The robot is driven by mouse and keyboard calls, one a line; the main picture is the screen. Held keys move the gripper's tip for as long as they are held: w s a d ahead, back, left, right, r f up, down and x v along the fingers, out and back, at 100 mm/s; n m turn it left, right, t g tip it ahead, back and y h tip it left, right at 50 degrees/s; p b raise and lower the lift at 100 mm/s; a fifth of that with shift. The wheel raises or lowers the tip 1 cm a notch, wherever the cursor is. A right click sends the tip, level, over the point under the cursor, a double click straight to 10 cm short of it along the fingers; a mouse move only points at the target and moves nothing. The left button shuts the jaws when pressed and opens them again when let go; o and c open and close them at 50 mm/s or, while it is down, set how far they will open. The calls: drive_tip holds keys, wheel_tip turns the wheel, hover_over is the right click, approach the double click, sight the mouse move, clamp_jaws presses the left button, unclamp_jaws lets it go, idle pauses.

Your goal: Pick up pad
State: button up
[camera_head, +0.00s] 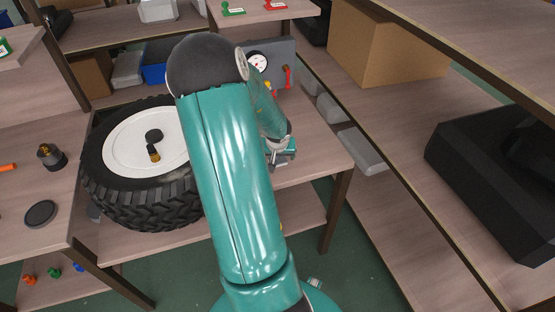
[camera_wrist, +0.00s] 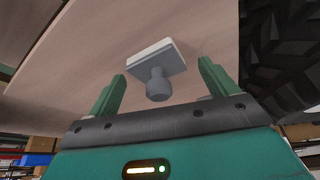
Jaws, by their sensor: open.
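The pad is most likely the grey square block with a pale far layer and a round knob (camera_wrist: 157,66) in the wrist view. It lies on the wooden table surface (camera_wrist: 100,45). My gripper (camera_wrist: 160,85) is open, with one green finger on each side of the knob and visible gaps between. Whether the fingers reach down to the pad's plate is hard to tell. In the head view my gripper (camera_head: 284,155) is small, over the table right of the wheel. The pad cannot be made out there.
A large wheel with a black tire (camera_head: 150,205) and white hub stands left of my arm, and its tread (camera_wrist: 285,50) is close on the right in the wrist view. A grey panel with a gauge (camera_head: 268,62) stands behind. A cardboard box (camera_head: 385,45) and black case (camera_head: 495,175) are right.

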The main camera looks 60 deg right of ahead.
drive_tip(key=c, duration=1)
drive_tip(key=shift+r, duration=0.2)
drive_tip(key=shift+c, duration=0.2)
